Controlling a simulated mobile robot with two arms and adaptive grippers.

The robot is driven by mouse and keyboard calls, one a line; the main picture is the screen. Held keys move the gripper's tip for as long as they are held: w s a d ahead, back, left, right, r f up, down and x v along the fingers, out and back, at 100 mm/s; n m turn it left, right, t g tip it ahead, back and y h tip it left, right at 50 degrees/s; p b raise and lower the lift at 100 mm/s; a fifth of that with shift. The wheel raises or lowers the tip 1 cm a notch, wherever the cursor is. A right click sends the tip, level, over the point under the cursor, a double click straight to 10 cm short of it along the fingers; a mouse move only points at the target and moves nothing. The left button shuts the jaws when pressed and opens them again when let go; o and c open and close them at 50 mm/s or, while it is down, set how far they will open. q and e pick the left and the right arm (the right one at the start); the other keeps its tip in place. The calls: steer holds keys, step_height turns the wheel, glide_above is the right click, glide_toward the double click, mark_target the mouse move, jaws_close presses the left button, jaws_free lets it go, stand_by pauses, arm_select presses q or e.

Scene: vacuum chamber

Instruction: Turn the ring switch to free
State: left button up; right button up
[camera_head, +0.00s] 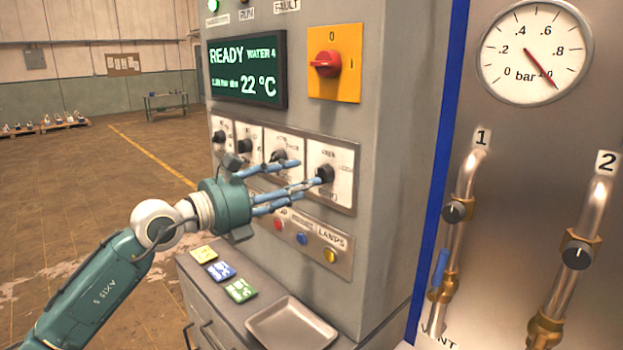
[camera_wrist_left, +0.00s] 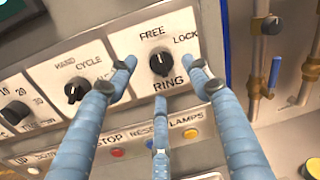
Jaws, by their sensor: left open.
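The ring switch is a black knob (camera_head: 324,174) on the rightmost white plate of the cabinet's switch row. In the left wrist view the knob (camera_wrist_left: 160,64) sits above the word RING, with FREE above it and LOCK to its upper right. A pale mark shows near the knob's top; its exact direction is hard to read. My left gripper (camera_head: 308,178) is open, its three blue fingers pointing at the plate. In the left wrist view the fingertips (camera_wrist_left: 163,78) spread left, right and below the knob. Contact cannot be told. My right gripper is not in view.
The cycle knob (camera_wrist_left: 75,92) is just left of the ring plate. Lamp buttons (camera_head: 302,238) sit below, and a red switch on a yellow plate (camera_head: 335,62) above. A metal tray (camera_head: 290,328) lies on the ledge. Pipes with valves (camera_head: 455,212) stand to the right.

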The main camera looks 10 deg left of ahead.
arm_select(q)
steer(key=v, duration=0.7)
steer(key=shift+s, duration=0.1)
